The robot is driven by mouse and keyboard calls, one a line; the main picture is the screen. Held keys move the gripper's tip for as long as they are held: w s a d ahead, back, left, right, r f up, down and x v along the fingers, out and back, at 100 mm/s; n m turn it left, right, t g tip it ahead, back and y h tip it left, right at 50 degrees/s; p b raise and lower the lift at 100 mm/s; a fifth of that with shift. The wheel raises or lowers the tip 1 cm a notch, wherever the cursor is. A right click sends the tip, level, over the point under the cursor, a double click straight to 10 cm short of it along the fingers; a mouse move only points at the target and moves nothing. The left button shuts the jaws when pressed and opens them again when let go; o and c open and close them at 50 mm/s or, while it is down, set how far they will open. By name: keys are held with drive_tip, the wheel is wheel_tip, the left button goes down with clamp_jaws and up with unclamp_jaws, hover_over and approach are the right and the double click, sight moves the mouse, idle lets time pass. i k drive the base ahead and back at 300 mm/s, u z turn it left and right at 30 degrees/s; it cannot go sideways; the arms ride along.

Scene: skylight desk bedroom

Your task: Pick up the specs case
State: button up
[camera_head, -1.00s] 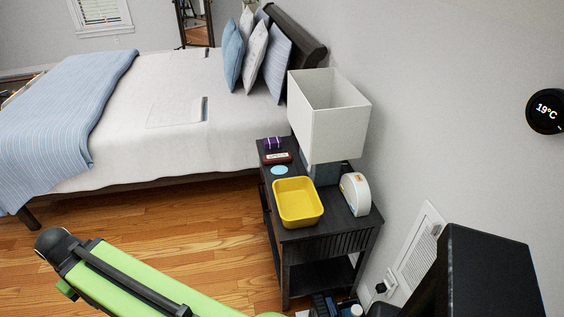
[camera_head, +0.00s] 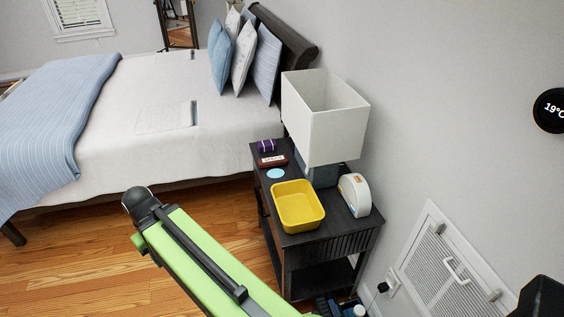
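A small dark red case-like item (camera_head: 273,161) with a pale label lies near the back left of the dark nightstand (camera_head: 292,236). It may be the specs case, but it is too small to be sure. A small purple item (camera_head: 266,146) lies just behind it, close to the nightstand's far edge. My green arm reaches up from the bottom of the picture, left of the nightstand and apart from these items. My gripper is not visible.
A yellow bin (camera_head: 298,206) stands at the nightstand's front, with a light blue disc (camera_head: 275,173) behind it. A white lamp (camera_head: 325,120) and a white rounded device (camera_head: 354,194) stand to the right. The bed (camera_head: 150,125) is behind left; wooden floor (camera_head: 75,245) lies open left.

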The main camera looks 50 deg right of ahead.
sight(278, 160)
drive_tip(key=u, duration=0.05)
drive_tip(key=i, duration=1.7)
drive_tip(key=z, duration=0.1)
